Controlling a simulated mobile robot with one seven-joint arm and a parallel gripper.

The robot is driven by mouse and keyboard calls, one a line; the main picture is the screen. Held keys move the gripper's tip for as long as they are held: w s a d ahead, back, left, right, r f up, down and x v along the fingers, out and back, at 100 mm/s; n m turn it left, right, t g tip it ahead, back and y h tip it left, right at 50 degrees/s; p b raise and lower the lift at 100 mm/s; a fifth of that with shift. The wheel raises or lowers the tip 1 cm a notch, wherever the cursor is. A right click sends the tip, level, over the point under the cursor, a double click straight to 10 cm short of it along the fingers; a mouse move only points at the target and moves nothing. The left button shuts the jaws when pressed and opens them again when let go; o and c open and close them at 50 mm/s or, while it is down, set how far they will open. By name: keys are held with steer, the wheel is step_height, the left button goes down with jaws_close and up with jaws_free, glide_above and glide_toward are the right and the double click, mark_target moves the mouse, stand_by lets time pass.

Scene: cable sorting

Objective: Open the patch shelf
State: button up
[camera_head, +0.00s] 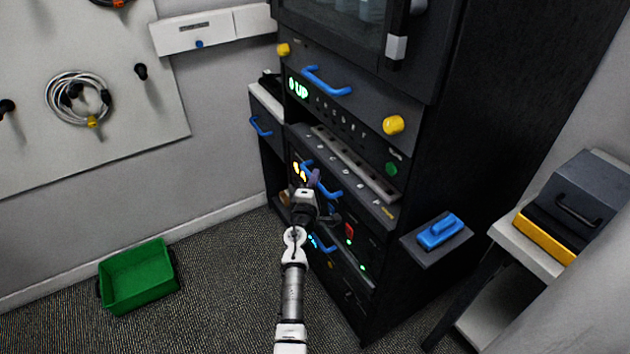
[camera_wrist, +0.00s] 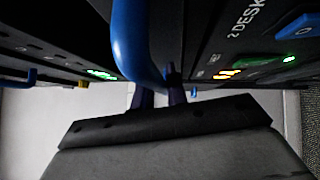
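The black rack (camera_head: 470,130) holds stacked units with blue handles. In the head view, a strip with a row of slots (camera_head: 350,160) juts out at mid-height; I cannot tell for certain which unit is the patch shelf. My gripper (camera_head: 315,180) is at the blue handle (camera_head: 330,188) just below that strip. In the wrist view, this blue handle (camera_wrist: 135,40) runs down toward the dark fingers of my gripper (camera_wrist: 162,97), which appear on either side of its lower end. Whether they press on it is hidden.
An upper drawer with a blue handle (camera_head: 326,82) and yellow knobs (camera_head: 393,125) sits above. A side ledge with a blue block (camera_head: 440,232) juts out at right. A green bin (camera_head: 138,275) stands on open carpet at left. A white table (camera_head: 525,248) is at far right.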

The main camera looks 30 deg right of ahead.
jaws_close()
steer(key=shift+a, duration=0.1)
steer(key=shift+a, duration=0.25)
steer(key=a+b, duration=0.5)
steer(key=a, duration=2.7)
steer(key=shift+a+b, duration=0.25)
steer(key=shift+b, duration=0.1)
steer(key=o, duration=0.6)
jaws_free()
steer(key=shift+o, duration=0.2)
